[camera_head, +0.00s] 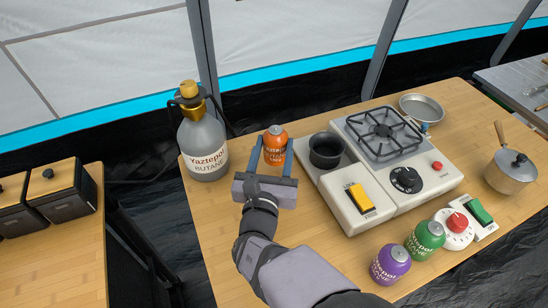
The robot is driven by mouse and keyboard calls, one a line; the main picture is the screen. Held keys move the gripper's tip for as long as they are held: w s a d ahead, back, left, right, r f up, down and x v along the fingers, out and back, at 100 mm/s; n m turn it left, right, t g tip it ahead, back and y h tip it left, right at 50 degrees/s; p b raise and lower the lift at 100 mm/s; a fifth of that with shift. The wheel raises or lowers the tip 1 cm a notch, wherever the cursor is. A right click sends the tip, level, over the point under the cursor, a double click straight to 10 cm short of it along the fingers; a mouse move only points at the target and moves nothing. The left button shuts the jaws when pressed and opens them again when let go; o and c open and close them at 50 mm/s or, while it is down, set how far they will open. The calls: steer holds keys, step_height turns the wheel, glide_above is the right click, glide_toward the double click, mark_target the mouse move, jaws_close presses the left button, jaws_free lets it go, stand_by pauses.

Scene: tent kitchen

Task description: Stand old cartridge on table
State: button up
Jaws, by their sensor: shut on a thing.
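My gripper (273,145) is shut on the orange gas cartridge (276,133), with one blue finger on each side of it. The cartridge is upright, just left of the stove, over the back left part of the wooden table (222,215). The gripper body hides its lower part, so I cannot tell whether its base touches the table. The camping stove (412,198) stands to the right, with a dark round cup (326,150) at its left side. A green cartridge (426,238) and a purple cartridge (390,263) stand upright near the front right.
A large grey butane bottle (202,145) stands left of the orange cartridge. Bare wood shows at the table's left and front. Black boxes (62,195) sit on a separate left table.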

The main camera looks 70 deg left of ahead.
mark_target(274, 160)
steer(key=shift+f, duration=1.8)
steer(key=shift+f, duration=0.2)
steer(key=o, duration=1.2)
steer(key=shift+r, duration=0.15)
steer(key=shift+d, duration=0.15)
steer(key=b+v, duration=0.1)
steer(key=v, duration=0.6)
steer(key=shift+s+d, duration=0.1)
steer(key=shift+s, duration=0.05)
